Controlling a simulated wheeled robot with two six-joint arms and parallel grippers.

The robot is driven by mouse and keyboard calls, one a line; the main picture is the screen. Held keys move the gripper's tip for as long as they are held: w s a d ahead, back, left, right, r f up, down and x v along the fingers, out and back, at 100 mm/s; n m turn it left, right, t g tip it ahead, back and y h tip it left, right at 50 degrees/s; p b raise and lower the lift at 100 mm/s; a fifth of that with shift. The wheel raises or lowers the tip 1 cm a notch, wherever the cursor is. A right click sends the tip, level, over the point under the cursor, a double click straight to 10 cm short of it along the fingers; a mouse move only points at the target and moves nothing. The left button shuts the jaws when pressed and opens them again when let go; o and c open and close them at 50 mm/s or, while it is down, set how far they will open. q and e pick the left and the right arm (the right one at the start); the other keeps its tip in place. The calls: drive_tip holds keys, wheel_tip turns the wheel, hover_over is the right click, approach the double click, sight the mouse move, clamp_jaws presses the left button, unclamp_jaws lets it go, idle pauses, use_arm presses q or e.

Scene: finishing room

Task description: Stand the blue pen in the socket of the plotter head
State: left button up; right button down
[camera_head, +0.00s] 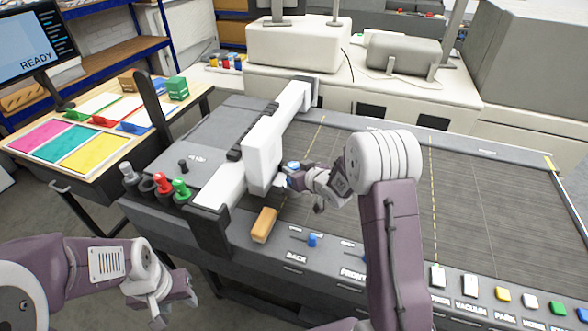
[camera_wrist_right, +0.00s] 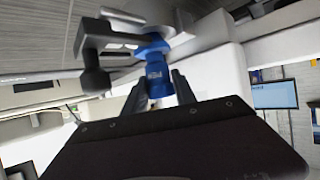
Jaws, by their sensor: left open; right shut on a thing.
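The blue pen (camera_head: 293,167) is in my right gripper (camera_head: 287,180), beside the white plotter head (camera_head: 263,158) on the gantry. In the right wrist view the blue pen (camera_wrist_right: 158,76) shows between the two dark fingers, which are shut on it. Its wider blue collar lies close to a dark grey bracket (camera_wrist_right: 92,45) on the head. I cannot tell whether the pen is inside the socket or only beside it. My left gripper (camera_head: 165,306) is open and empty, low at the left, away from the plotter.
Red (camera_head: 163,184) and green (camera_head: 181,189) pens stand in a rack at the plotter's left end. A tan block (camera_head: 264,225) lies on the front edge near a blue knob (camera_head: 312,240). The plotter bed (camera_head: 480,200) is clear to the right. A side table (camera_head: 50,180) holds colour sheets.

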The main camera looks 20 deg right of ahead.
drive_tip(key=shift+f, duration=0.3)
drive_tip(key=c, duration=0.9)
unclamp_jaws()
drive_tip(key=b+v, duration=0.1)
drive_tip(key=v, duration=0.8)
